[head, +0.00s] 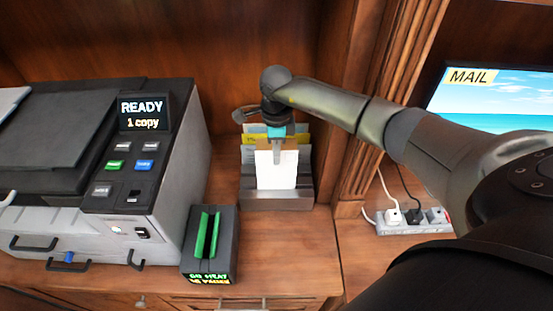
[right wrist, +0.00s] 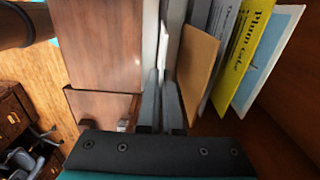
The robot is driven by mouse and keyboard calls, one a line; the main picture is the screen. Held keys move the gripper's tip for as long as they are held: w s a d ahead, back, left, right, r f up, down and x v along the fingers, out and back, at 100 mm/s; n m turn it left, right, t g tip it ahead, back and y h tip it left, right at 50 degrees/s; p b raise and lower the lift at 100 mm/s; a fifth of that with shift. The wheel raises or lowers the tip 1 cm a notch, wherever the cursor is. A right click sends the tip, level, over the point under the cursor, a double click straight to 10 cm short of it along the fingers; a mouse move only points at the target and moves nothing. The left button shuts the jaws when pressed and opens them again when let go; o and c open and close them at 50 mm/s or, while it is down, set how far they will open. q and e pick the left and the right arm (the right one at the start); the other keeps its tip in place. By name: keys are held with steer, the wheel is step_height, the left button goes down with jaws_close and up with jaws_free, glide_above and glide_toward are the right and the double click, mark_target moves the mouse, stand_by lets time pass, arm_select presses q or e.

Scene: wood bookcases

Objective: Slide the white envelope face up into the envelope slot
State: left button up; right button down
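The white envelope (head: 277,174) stands upright at the front of a grey rack (head: 276,201) in the head view. My right gripper (head: 278,152) points down at its top edge, one finger in front of its face. In the right wrist view the fingers (right wrist: 161,78) are close together, with the thin white envelope (right wrist: 163,45) edge-on between them. The gripper looks shut on it. A grey printer (head: 168,177) with a lit "READY 1 copy" screen stands to the left. I cannot make out which opening is the envelope slot. My left gripper is not in view.
A brown card (right wrist: 197,58) and a yellow "Plum cake" sheet (right wrist: 245,50) stand behind the envelope. A dark device with a green slot (head: 207,236) stands between printer and rack. A wood post (head: 365,100) and power strip (head: 412,221) are to the right.

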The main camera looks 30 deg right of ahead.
step_height(320, 180, up, 10)
steer(key=p, duration=0.7)
steer(key=shift+f, duration=0.1)
